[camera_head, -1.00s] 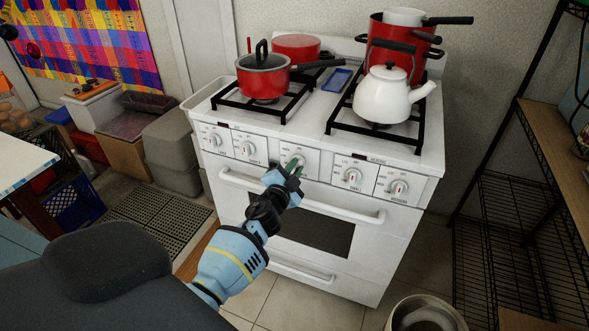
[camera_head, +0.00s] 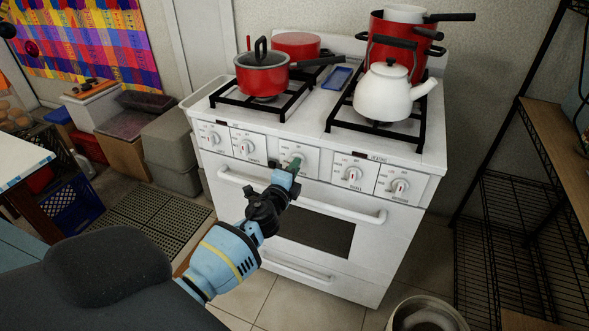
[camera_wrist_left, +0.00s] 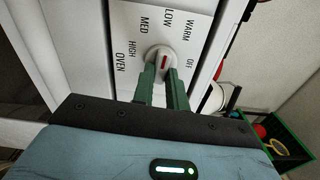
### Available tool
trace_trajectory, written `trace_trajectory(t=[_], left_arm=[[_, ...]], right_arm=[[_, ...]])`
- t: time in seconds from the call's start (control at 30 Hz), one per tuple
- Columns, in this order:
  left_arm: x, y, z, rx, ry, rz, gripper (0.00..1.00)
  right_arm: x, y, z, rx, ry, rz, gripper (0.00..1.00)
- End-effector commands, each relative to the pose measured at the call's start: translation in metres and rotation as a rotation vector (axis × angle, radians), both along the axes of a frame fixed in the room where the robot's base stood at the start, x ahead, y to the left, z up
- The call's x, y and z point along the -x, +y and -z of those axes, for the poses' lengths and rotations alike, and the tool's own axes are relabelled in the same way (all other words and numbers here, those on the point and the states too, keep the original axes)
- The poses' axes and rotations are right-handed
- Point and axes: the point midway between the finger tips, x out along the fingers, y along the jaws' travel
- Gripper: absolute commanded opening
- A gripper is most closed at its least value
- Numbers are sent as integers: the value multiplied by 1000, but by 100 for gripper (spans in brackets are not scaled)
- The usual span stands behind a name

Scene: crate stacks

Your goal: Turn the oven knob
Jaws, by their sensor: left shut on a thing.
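The white stove (camera_head: 335,185) stands in front of me in the head view, with a row of knobs on its front panel. In the head view the fingers largely hide this knob. My right gripper is not in view.
A red pan (camera_head: 262,80), a white kettle (camera_head: 385,94) and a red pot (camera_head: 412,62) stand on the stove top. The oven door handle (camera_head: 330,207) runs below the knobs. A black wire rack (camera_head: 500,190) is at right, a metal pot (camera_head: 425,313) at the bottom.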

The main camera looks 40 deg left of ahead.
Motion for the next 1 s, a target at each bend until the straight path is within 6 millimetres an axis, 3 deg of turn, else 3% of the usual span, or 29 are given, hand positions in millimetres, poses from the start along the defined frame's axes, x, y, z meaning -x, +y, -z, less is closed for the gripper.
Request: trace_trajectory(t=[1.0], left_arm=[[1,3,4,-940,225,1,0]], right_arm=[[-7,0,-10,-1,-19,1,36]])
